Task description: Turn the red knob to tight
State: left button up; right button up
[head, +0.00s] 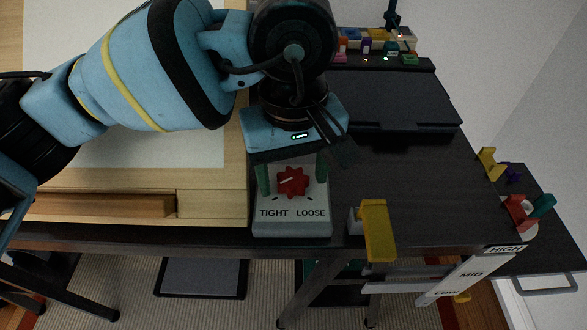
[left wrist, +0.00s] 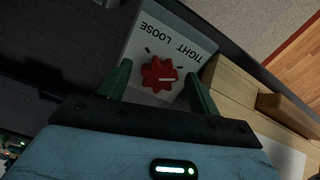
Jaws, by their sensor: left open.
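The red knob (head: 292,182) is lobed and sits on a pale grey panel (head: 291,228) at the desk's front edge. The panel reads TIGHT at left and LOOSE at right, each with a dark tick. The knob's white line points left, above the TIGHT tick and off it. My left gripper (head: 292,178) is open over the panel, its green fingers on either side of the knob. In the left wrist view, the knob (left wrist: 158,74) lies between the fingers (left wrist: 157,71) with gaps on both sides. My right gripper is out of view.
A wooden tray-like frame (head: 215,205) stands close left of the panel. A yellow-handled lever (head: 378,230) is to its right, by a HIGH/MID/LOW scale (head: 470,277). A dark flat box (head: 395,100) lies behind. The desk between is bare.

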aim_at(294, 181)
pick_arm(q)
notch_tip(294, 181, up, 8)
jog(key=shift+f, duration=0.2)
dwell(0.6)
